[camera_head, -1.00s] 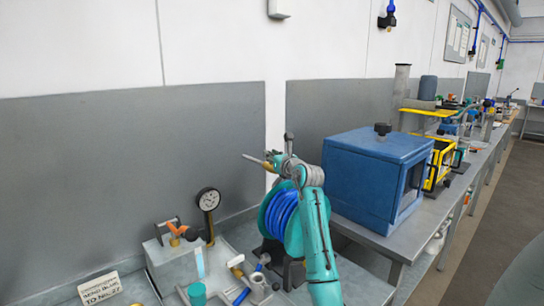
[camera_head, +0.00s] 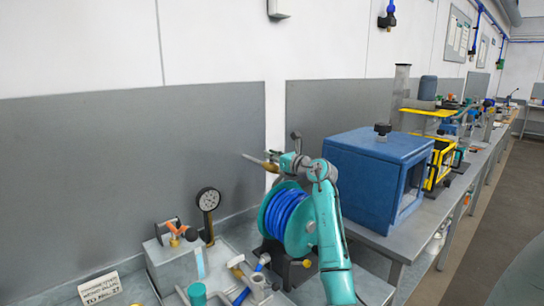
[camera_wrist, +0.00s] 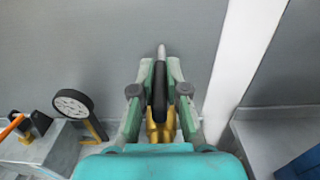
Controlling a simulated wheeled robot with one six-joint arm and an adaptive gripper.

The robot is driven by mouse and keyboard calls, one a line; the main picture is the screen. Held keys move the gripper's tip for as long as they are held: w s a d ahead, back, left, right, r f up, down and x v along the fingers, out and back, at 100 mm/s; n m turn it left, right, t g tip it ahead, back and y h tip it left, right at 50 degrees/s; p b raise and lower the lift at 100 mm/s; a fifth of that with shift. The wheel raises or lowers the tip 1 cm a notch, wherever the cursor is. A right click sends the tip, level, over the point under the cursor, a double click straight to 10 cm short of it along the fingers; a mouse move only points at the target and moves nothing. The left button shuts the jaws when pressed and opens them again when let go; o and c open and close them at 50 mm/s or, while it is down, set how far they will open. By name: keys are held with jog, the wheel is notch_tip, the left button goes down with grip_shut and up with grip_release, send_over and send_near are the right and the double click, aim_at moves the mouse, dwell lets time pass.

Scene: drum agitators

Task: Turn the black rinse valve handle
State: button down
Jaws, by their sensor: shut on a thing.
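The black valve handle (camera_wrist: 159,90) lies between the two fingers of my gripper (camera_wrist: 160,72) in the wrist view. The fingers are shut on its sides. The brass valve body (camera_wrist: 159,130) shows just below the handle, partly hidden by my gripper. A thin grey rod (camera_wrist: 161,52) sticks out beyond the fingertips. In the head view, my gripper (camera_head: 276,156) is at the brass valve (camera_head: 262,163), above the blue hose reel; the handle itself is too small to make out there.
The teal reel with blue hose (camera_head: 286,215) stands below my arm. A blue box (camera_head: 365,180) is close on the right. A round gauge (camera_head: 208,200) and an orange-handled valve (camera_head: 172,230) stand at the left. The grey wall panel (camera_head: 130,170) is behind.

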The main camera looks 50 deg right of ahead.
jog(key=shift+f, duration=0.1)
jog(key=c, duration=1.2)
grip_release()
jog(key=v, duration=1.2)
